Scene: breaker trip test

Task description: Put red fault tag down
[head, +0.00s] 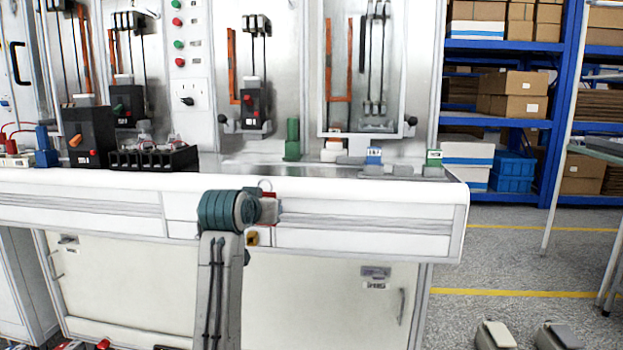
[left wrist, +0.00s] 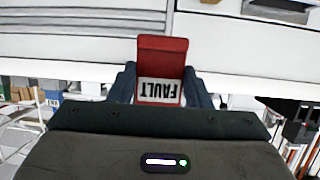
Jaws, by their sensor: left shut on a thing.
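The red fault tag (left wrist: 162,53) is in the left wrist view, a red block with a white label (left wrist: 159,92) whose word FAULT reads upside down. My left gripper (left wrist: 160,88) is shut on it, one finger on each side. In the head view my left gripper (head: 262,208) is at the front edge of the bench (head: 350,188), with a little red of the tag showing behind it. The tag is mostly hidden there by my wrist. I cannot tell whether it touches the bench. My right gripper is not in view.
On the bench stand a black breaker (head: 91,137), a black terminal block (head: 153,158) and a green post (head: 292,139). Small blue-labelled (head: 374,156) and green-labelled (head: 433,158) holders stand at the right end. Upright panels rise behind. Blue shelves (head: 500,122) with boxes stand at the right.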

